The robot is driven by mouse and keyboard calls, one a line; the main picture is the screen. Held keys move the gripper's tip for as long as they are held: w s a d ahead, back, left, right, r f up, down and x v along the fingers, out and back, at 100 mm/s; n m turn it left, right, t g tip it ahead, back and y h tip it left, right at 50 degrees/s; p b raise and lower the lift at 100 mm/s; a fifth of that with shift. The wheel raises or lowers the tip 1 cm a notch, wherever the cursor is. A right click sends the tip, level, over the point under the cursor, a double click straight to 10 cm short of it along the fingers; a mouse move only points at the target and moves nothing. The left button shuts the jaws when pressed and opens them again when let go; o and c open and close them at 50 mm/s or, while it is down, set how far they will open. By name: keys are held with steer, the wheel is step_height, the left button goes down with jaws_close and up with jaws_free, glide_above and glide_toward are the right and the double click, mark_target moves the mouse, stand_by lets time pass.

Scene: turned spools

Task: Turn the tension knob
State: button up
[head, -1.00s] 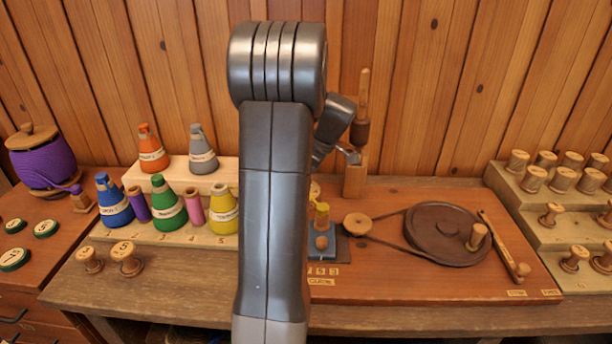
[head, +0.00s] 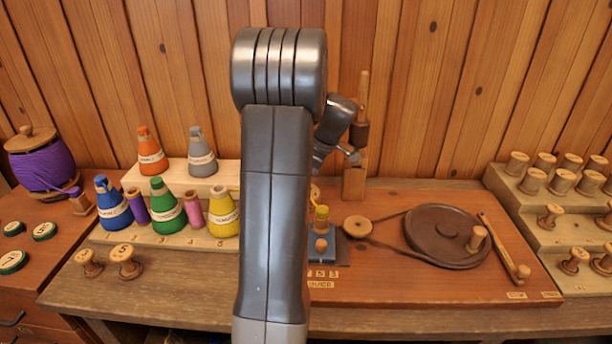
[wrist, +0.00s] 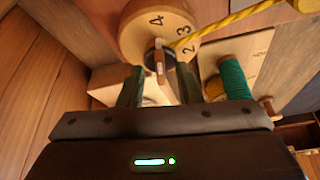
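In the wrist view a round wooden dial (wrist: 150,28) carries the numbers 4, 3 and 2. At its lower middle sits the tension knob (wrist: 160,58), a dark round piece with a pale upright bar. My gripper (wrist: 160,74) is open, its two dark fingers apart below the dial, with the bar in line with the gap between them. Whether the fingers touch the knob cannot be told. In the head view my arm hides the dial, the knob and the fingers.
A yellow cord (wrist: 232,23) runs right from the dial. A green spool (wrist: 234,79) stands close to the right finger. In the head view a wooden post (head: 355,180), a brown wheel (head: 440,232) and several coloured cones (head: 168,210) flank my arm.

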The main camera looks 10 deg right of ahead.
steer(key=v, duration=1.4)
steer(key=shift+p, duration=0.45)
steer(key=shift+f, duration=0.1)
steer(key=b+x, duration=0.1)
steer(key=x, duration=1.3)
